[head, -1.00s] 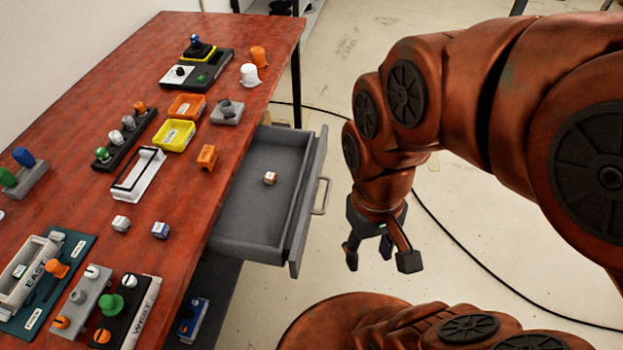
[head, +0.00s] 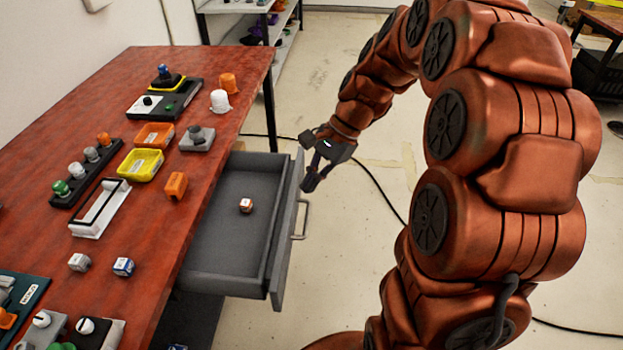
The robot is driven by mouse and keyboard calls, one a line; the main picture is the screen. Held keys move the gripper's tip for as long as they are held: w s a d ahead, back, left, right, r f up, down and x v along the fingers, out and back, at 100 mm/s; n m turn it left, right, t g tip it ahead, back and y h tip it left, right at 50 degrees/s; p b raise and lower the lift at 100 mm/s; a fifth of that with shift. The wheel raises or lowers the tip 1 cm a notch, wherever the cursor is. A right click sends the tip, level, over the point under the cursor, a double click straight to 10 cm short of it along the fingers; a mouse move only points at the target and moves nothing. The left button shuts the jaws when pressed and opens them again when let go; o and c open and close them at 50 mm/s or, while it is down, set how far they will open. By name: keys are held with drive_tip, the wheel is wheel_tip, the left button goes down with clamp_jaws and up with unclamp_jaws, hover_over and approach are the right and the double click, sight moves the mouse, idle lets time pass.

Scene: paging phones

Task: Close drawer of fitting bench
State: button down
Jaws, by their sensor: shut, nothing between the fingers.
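The grey drawer (head: 222,258) of the fitting bench (head: 90,135) is pulled out on the bench's right side. A small white and orange cube (head: 246,205) lies inside it. The drawer front carries a metal handle (head: 304,219) on its outer face. My gripper (head: 308,187) is shut and empty, pointing down and left beside the far end of the drawer front. I cannot tell whether its fingertips touch the front.
On the red bench top stand yellow (head: 141,165) and orange (head: 155,135) trays, a white holder (head: 99,208) and several small fittings. A black cable (head: 380,192) crosses the floor. Shelves (head: 245,28) stand at the back. The floor right of the drawer is mostly clear.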

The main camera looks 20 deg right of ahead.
drive_tip(key=w+d+f+m+t+y+b, duration=0.1)
drive_tip(key=w+d+f+m, duration=0.25)
drive_tip(key=d, duration=0.25)
drive_tip(key=w+d+f+m+t+b, duration=0.2)
drive_tip(key=w+d+f+m, duration=0.15)
drive_tip(key=d, duration=0.25)
drive_tip(key=w+d+f+m+t+y+b, duration=0.1)
drive_tip(key=w+d+f+m, duration=0.15)
drive_tip(key=w+d, duration=0.25)
drive_tip(key=w+a+r+x, duration=0.1)
drive_tip(key=r+x, duration=0.1)
drive_tip(key=x, duration=1)
drive_tip(key=shift+w+a+m+p, duration=0.15)
drive_tip(key=shift+a+m+p, duration=0.2)
drive_tip(key=shift+a+p, duration=0.05)
